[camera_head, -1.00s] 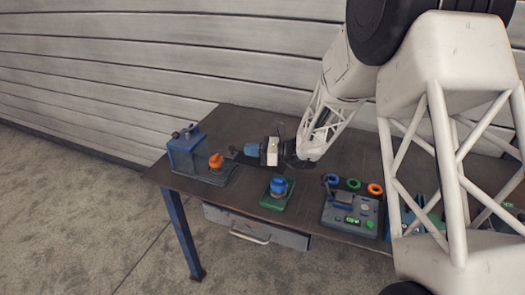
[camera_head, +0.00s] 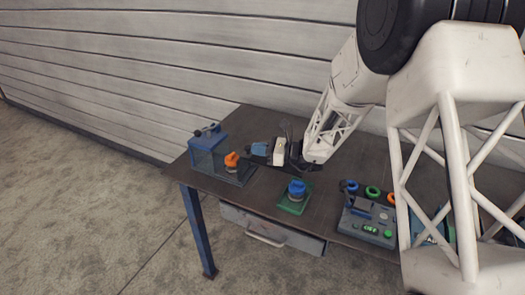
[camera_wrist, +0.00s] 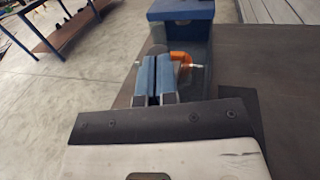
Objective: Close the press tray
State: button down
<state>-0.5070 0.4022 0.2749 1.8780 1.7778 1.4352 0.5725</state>
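The press (camera_head: 205,141) is a blue block with a dark top piece at the left end of the table. Its dark grey tray (camera_head: 240,178) sticks out to the front right and bears an orange ring-topped part (camera_head: 231,160). The wrist view shows the press (camera_wrist: 180,12), the tray (camera_wrist: 128,86) and the orange part (camera_wrist: 181,58). My gripper (camera_head: 247,150) is beside the orange part, over the tray. Its two blue fingers (camera_wrist: 154,72) lie together with only a thin dark line between them. They partly hide the orange part; I cannot tell whether they touch it.
A blue part on a green base (camera_head: 296,190) stands mid-table near the front edge. A grey control box (camera_head: 368,220) with coloured rings behind it stands further right. A drawer (camera_head: 265,228) sits under the front edge. The wall is behind the table.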

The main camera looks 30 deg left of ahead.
jog(key=a, duration=1)
jog(key=shift+s+a, duration=0.1)
jog(key=shift+a, duration=0.05)
jog(key=v, duration=1.5)
